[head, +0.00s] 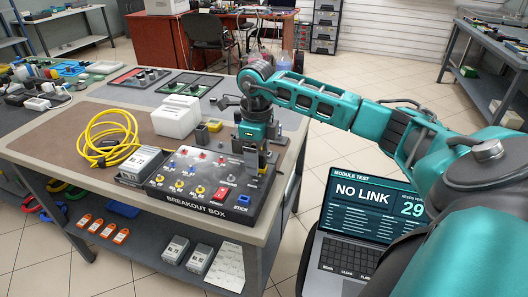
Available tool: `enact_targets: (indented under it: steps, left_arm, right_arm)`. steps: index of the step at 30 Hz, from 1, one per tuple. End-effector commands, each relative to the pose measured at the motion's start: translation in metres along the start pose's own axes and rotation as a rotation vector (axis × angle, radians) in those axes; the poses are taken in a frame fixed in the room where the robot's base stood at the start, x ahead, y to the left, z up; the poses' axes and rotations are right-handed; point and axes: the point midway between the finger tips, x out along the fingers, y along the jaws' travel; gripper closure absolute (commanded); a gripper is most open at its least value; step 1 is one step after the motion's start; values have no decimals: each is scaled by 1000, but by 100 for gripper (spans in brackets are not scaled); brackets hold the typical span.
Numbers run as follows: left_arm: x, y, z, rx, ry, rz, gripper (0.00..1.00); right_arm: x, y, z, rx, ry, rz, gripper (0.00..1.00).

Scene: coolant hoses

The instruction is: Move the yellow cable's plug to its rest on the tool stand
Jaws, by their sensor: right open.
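The yellow cable (108,132) lies in a loose coil on the left of the workbench. Its near end runs toward a grey module (145,163) at the left of the breakout box (207,203); I cannot make out the plug. The box's top carries several coloured sockets and a red switch. My right gripper (260,168) is open, pointing down over the box's back right corner. It hides what lies beneath it. A dark grey stand-like piece (277,133) shows partly behind it; I cannot tell if it is the tool stand. My left gripper is out of view.
A white box (177,116) and a small dark block with yellow (214,125) stand behind the breakout box. A laptop (357,217) at the right reads "NO LINK". The lower shelf holds orange pieces (102,228) and grey modules. The brown mat (50,135) has free room at left.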

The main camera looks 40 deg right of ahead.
Motion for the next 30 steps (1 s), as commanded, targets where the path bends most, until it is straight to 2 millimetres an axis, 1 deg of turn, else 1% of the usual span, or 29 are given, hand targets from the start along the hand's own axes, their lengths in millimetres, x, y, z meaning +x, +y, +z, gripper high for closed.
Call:
enact_targets:
  steps: [20,30]
  left_arm:
    - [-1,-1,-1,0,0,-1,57]
    - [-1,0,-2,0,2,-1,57]
  right_arm:
    - [0,0,0,0,0,0,30]
    - [0,0,0,0,0,0,62]
